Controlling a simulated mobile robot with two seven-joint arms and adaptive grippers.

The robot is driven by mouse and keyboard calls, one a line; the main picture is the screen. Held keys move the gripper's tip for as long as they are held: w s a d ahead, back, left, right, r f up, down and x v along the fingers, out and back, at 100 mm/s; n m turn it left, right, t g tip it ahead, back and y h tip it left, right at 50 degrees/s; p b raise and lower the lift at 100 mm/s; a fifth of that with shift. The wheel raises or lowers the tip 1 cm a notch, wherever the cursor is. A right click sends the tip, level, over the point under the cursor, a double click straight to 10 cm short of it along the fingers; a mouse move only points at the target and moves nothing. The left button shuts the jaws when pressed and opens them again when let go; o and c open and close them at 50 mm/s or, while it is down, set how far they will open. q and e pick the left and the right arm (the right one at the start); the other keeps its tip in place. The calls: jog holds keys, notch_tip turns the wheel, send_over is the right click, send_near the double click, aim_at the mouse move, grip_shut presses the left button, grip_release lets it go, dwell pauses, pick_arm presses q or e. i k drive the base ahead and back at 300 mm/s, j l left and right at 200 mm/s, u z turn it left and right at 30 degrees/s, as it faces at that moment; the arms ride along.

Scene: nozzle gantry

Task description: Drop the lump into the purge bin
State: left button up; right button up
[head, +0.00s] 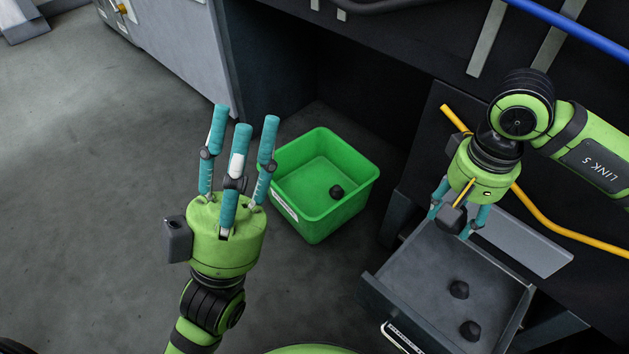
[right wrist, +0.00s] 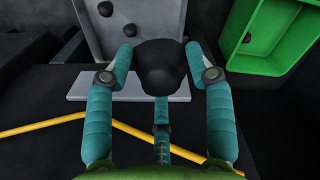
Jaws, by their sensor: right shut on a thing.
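My right gripper (head: 455,215) is shut on a dark, rough lump (right wrist: 162,68), which sits between its teal fingers in the right wrist view. In the head view this gripper hangs above the back part of an open grey drawer (head: 405,285). A green bin (head: 318,225), probably the purge bin, stands on the floor left of the drawer, with one dark lump (head: 336,191) inside. The bin also shows at the upper right of the right wrist view (right wrist: 236,58). My left gripper (head: 244,120) is open and empty, fingers up, left of the bin.
Two more dark lumps, one (head: 459,289) behind the other (head: 470,330), lie in the drawer. A yellow cable (head: 545,218) runs behind my right gripper. A dark machine frame (head: 350,75) stands behind the bin. The floor at the left is clear.

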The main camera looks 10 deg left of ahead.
aim_at(322, 191)
jog(key=i+j+z, duration=0.15)
jog(key=j, duration=0.3)
jog(key=i+j+z, duration=0.15)
jog(key=j, duration=0.3)
jog(key=i+j+z, duration=0.1)
jog(key=j, duration=0.4)
jog(key=i+j+z, duration=0.15)
jog(key=i+j, duration=0.15)
jog(key=j, duration=0.15)
jog(key=i+j+z, duration=0.15)
jog(key=i+j, duration=0.15)
jog(key=j, duration=0.15)
